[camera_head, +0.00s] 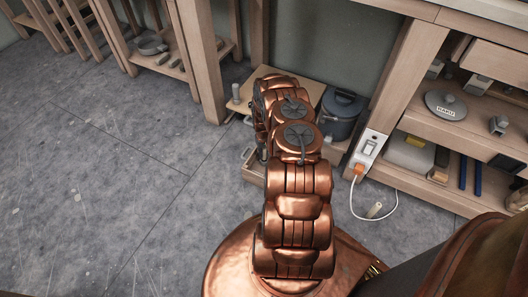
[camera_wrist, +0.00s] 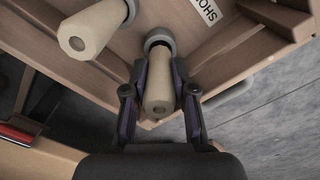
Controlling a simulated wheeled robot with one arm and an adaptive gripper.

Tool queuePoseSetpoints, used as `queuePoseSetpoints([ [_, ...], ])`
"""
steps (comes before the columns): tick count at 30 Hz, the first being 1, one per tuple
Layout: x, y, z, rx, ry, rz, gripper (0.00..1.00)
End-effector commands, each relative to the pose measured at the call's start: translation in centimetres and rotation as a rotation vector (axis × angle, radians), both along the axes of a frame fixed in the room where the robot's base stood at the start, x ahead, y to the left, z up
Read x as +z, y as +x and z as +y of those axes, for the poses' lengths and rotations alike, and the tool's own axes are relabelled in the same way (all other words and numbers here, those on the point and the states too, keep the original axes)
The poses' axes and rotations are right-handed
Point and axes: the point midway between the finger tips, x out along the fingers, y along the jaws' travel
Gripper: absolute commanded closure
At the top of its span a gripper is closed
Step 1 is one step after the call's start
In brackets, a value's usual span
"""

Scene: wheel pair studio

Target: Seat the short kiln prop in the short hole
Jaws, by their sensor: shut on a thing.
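In the wrist view my gripper (camera_wrist: 158,95) is shut on a cream kiln prop (camera_wrist: 158,82), with one dark finger on each side. The prop's near end faces the camera. Its far end overlaps a grey-rimmed hole (camera_wrist: 159,38) in a wooden board (camera_wrist: 185,62). I cannot tell whether that end is inside the hole or just above it. A white label (camera_wrist: 207,10) to the right of the hole reads "SHO", cut off by the picture edge. In the head view my arm hides the gripper and the held prop.
A second cream prop (camera_wrist: 95,30) stands at upper left in the wrist view, its far end at another grey rim. In the head view a dark lidded pot (camera_head: 341,115) stands right of the arm.

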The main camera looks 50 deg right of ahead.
Motion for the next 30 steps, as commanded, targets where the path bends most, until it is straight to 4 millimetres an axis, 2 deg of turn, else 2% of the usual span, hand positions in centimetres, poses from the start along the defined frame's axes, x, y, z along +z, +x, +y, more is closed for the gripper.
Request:
queuePoseSetpoints([
  [21,-2.1,0.0,0.0,0.0,0.0,0.0,1.0],
  [30,-2.2,0.0,0.0,0.0,0.0,0.0,1.0],
])
